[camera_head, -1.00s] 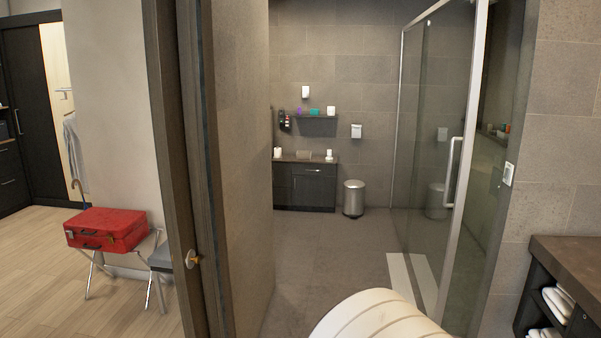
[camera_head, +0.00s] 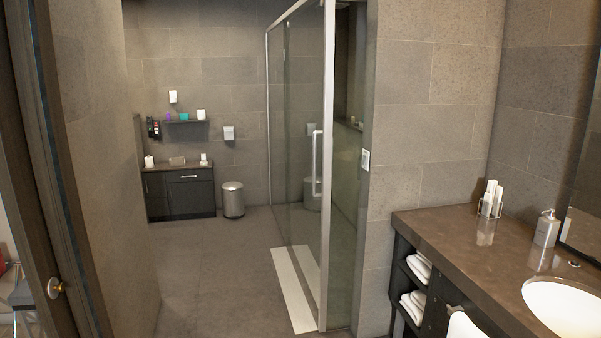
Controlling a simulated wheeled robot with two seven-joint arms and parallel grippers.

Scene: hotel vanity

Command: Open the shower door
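The glass shower door (camera_head: 301,190) stands in a metal frame right of the middle in the head view. A vertical white handle (camera_head: 317,163) is on its near edge. The door appears closed, though I cannot be sure from this angle. A long white strip (camera_head: 291,289) lies on the floor along the foot of the glass. The door is some way ahead of me. Neither of my grippers shows in this view.
A brown vanity counter (camera_head: 445,235) with a sink (camera_head: 566,306) stands at the right. A wall (camera_head: 103,170) and door frame are at the left. A trash bin (camera_head: 232,200) and dark cabinet (camera_head: 181,194) are at the back. The floor between (camera_head: 205,270) is clear.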

